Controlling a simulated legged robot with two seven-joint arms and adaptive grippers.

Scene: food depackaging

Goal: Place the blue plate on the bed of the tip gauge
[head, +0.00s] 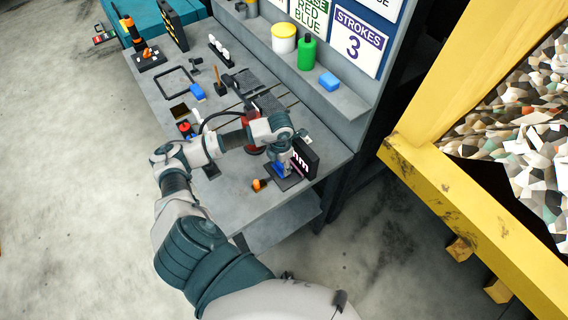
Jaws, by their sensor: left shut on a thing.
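My left gripper (284,163) reaches down over the near right end of the grey workbench. It is shut on a small blue piece, which looks like the blue plate (278,169), mostly hidden by the fingers. The tip gauge stands right there, with a black display (305,157) marked "mm" and a dark low base (289,183). The blue plate is at or just above the gauge's bed; I cannot tell whether they touch. My right gripper is not in view.
An orange-tipped part (260,184) lies beside the gauge. A red device (250,146) stands behind my arm. A shelf holds a green bottle (307,53). A yellow frame (470,215) stands at right.

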